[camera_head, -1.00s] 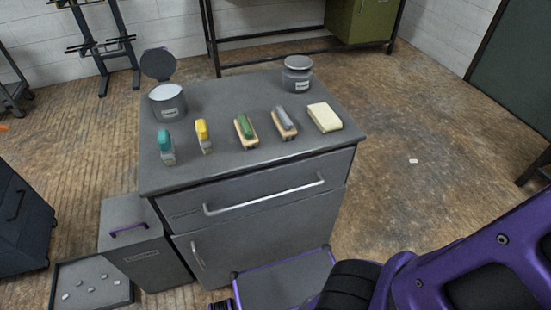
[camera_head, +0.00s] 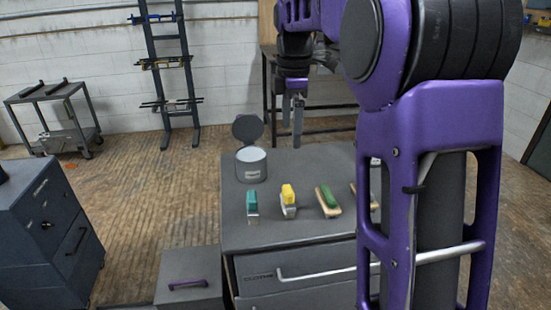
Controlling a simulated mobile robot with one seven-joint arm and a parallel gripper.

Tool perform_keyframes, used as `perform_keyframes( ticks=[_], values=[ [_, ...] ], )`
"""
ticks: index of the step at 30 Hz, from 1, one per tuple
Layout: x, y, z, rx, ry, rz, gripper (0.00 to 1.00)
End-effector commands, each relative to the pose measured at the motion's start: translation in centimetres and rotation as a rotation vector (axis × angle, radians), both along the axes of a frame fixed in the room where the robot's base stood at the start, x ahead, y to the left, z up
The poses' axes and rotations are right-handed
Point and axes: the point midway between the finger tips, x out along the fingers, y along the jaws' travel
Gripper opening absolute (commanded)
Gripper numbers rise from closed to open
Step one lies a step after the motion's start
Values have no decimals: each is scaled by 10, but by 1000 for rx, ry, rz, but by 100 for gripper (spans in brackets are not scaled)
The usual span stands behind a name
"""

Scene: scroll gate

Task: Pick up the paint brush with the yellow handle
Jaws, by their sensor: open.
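The paint brush with the yellow handle (camera_head: 288,194) stands on the grey cabinet top (camera_head: 235,222), bristle end toward the front. A teal-handled brush (camera_head: 252,203) is just left of it, and a green-topped wooden brush (camera_head: 328,200) is to its right. My gripper (camera_head: 298,122) hangs in the air with its fingers pointing down, above the back of the cabinet top. It is open and empty, apart from the yellow-handled brush and higher than it.
An open paint can (camera_head: 251,168) with its lid (camera_head: 247,129) raised stands at the cabinet's back left. My purple arm covers the right part of the cabinet top. A rack (camera_head: 170,70) and a cart (camera_head: 55,120) stand by the wall.

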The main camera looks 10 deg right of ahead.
Motion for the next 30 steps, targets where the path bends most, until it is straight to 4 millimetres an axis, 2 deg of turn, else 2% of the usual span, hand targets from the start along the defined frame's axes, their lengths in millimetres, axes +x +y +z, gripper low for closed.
perform_keyframes(
  ticks=[1, 12, 16, 23, 30],
  values=[
    [-1, 0, -23, 2, 31, 1, 98],
    [1, 1, -103, 1, 31, 1, 98],
    [2, 1, -123, 1, 29, 0, 98],
    [3, 1, -138, 1, 28, 0, 98],
    [1, 1, -173, 0, 29, 1, 98]
  ],
)
